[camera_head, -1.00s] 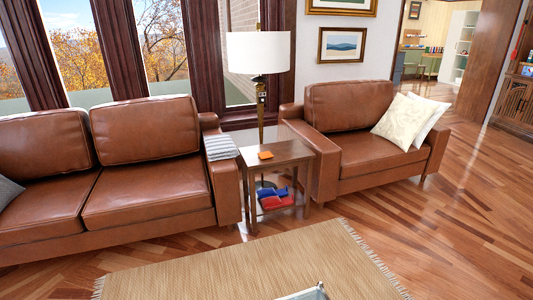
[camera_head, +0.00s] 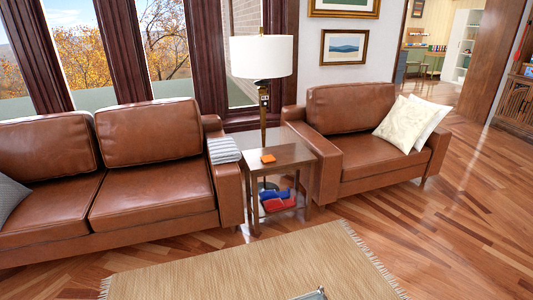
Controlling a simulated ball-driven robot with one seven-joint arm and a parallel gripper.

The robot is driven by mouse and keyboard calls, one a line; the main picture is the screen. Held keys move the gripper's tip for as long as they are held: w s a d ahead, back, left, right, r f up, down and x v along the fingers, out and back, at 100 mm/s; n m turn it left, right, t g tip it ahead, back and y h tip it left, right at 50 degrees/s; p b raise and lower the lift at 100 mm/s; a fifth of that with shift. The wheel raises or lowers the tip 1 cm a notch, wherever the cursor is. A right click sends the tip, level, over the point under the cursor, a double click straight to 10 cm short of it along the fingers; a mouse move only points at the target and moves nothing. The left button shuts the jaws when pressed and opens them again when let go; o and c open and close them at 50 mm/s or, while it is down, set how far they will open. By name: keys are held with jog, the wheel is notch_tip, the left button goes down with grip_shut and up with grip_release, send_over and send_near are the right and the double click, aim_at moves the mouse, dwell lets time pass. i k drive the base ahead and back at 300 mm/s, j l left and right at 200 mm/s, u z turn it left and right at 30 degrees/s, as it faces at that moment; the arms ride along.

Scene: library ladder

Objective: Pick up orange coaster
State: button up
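The orange coaster (camera_head: 268,158) is a small flat square lying on top of the dark wooden side table (camera_head: 290,160). The table stands between the brown leather sofa and the leather armchair. The coaster is near the table top's middle, in front of the lamp pole, with nothing on it.
A lamp (camera_head: 262,60) stands at the table. Blue and red items (camera_head: 279,202) lie on its lower shelf. The sofa (camera_head: 150,195) and armchair (camera_head: 360,150) flank it closely.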

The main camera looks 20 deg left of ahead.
aim_at(265, 159)
jog(key=u, duration=1.55)
jog(key=j+u, duration=0.45)
jog(key=i+j+u, duration=0.1)
jog(key=j+u, duration=0.4)
jog(key=i+j+u, duration=0.2)
jog(key=j+u, duration=0.25)
jog(key=i+j, duration=0.9)
jog(key=i, duration=0.15)
jog(key=i+l+z, duration=0.1)
jog(key=i+z, duration=0.65)
jog(key=i+j+z, duration=0.15)
jog(key=i+z, duration=0.25)
jog(key=i+l+z, duration=0.15)
jog(key=i+z, duration=0.2)
jog(key=i, duration=0.5)
jog(key=i+z, duration=0.35)
jog(key=i, duration=0.5)
jog(key=i+l+z, duration=0.15)
jog(key=i+z, duration=0.3)
jog(key=i+j+z, duration=0.1)
jog(key=i+z, duration=0.35)
jog(key=i, duration=0.15)
jog(key=i+j+z, duration=0.25)
jog(key=i+z, duration=0.65)
jog(key=i, duration=0.9)
jog(key=i+l+u, duration=0.3)
jog(key=i+l, duration=0.25)
jog(key=i+l+u, duration=0.35)
jog(key=i+l, duration=0.35)
